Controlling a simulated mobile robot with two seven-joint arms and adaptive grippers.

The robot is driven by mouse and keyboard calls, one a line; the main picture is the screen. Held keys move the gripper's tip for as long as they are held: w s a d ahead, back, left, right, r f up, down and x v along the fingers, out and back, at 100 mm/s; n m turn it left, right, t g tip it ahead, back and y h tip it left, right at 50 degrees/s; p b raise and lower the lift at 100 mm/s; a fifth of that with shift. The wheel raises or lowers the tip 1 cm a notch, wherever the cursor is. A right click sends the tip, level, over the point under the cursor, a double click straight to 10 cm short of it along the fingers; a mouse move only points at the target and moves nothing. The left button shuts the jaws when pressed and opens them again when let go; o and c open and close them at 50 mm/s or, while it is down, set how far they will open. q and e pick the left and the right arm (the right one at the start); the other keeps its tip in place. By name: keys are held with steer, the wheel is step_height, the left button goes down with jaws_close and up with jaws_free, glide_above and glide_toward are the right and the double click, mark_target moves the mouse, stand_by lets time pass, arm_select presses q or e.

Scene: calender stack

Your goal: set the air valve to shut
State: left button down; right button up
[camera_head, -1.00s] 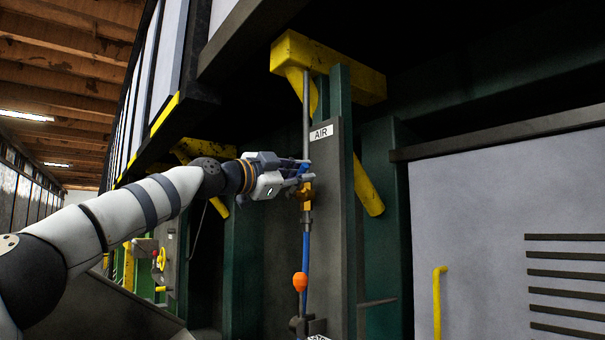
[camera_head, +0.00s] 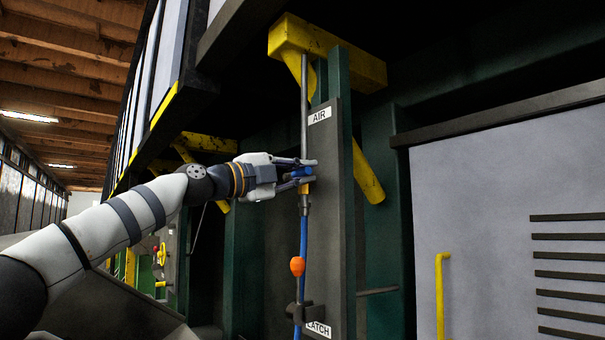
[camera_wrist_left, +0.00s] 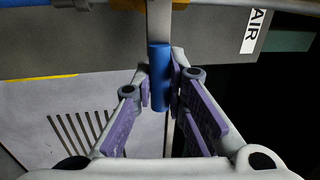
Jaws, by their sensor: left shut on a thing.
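The air valve has a brass body (camera_head: 304,202) on a vertical pipe, below the white AIR label (camera_head: 320,116). Its blue handle (camera_head: 302,172) shows between the fingers of my left gripper (camera_head: 308,172). In the left wrist view the blue handle (camera_wrist_left: 159,78) stands lengthwise between the two fingertips, and the left gripper (camera_wrist_left: 160,88) is shut on it. The fingers partly cover the handle and valve body in the head view. My right gripper is in neither view.
An orange knob (camera_head: 297,266) sits lower on the blue hose, above the LATCH label (camera_head: 319,329). A yellow bracket (camera_head: 330,60) overhangs the valve panel. A yellow handle (camera_head: 440,290) is on the pale door at right.

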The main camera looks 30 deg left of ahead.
arm_select(q)
steer(key=shift+f, duration=0.15)
stand_by(0.3)
steer(key=c, duration=1.6)
jaws_free()
steer(key=shift+w, duration=0.1)
steer(key=shift+s+a, duration=0.2)
steer(key=shift+s, duration=0.15)
steer(key=v, duration=1.1)
steer(key=shift+s+a, duration=0.1)
steer(key=shift+f, duration=0.1)
